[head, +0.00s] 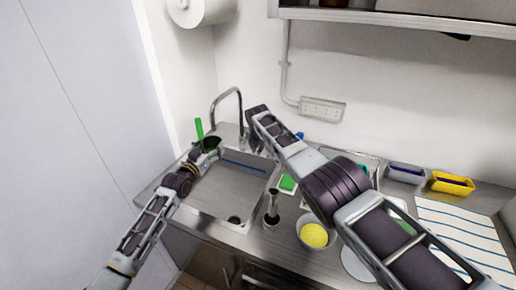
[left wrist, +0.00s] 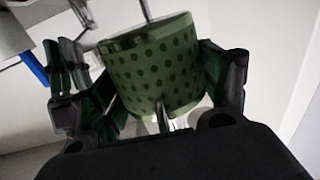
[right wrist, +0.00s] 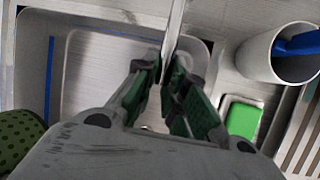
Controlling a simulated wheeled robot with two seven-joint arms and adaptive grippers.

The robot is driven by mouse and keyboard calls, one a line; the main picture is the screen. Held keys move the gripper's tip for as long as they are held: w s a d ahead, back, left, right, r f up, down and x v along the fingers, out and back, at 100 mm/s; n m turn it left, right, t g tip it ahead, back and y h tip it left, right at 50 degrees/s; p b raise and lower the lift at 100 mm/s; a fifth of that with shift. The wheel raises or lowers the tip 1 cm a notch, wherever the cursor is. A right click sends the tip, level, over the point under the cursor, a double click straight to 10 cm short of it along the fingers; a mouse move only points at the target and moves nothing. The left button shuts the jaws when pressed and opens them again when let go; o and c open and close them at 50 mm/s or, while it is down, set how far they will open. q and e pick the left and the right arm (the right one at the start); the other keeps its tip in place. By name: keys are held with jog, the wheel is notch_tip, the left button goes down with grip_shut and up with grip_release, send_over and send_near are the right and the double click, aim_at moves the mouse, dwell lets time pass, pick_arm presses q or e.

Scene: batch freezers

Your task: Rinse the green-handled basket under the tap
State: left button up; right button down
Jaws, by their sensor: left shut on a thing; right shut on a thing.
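The basket (head: 211,143) is green with dark round dots and has a green handle (head: 199,128). It is above the back left of the sink (head: 228,192), close to the end of the tap's (head: 240,102) curved spout. I cannot tell whether water runs. My left gripper (head: 204,154) is shut on the basket, whose dotted wall (left wrist: 155,65) sits between the fingers in the left wrist view. My right gripper (right wrist: 165,75) is shut on a thin metal part (right wrist: 173,35) at the tap; which part is unclear. The basket's edge (right wrist: 18,138) shows in the right wrist view.
Right of the sink are a green sponge (head: 287,183), a dark-topped metal cylinder (head: 272,205) and a bowl (head: 314,235) with yellow contents. A white cup (right wrist: 262,58) holds a blue-handled thing. Grey (head: 405,174) and yellow (head: 452,184) tubs stand farther right. My right arm crosses above the counter.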

jog(key=shift+s+d+r+n, duration=0.1)
jog(key=shift+d+n, duration=0.4)
jog(key=shift+d, duration=0.15)
jog(key=shift+s+d+n+y, duration=0.15)
jog(key=shift+d+n+y, duration=0.35)
jog(key=shift+d+n, duration=0.3)
jog(key=shift+d, duration=0.1)
jog(key=c, duration=1.5)
grip_release()
jog(key=shift+o, duration=0.2)
jog(key=shift+s+r, duration=0.15)
jog(key=v, duration=1.1)
jog(key=shift+r, duration=0.25)
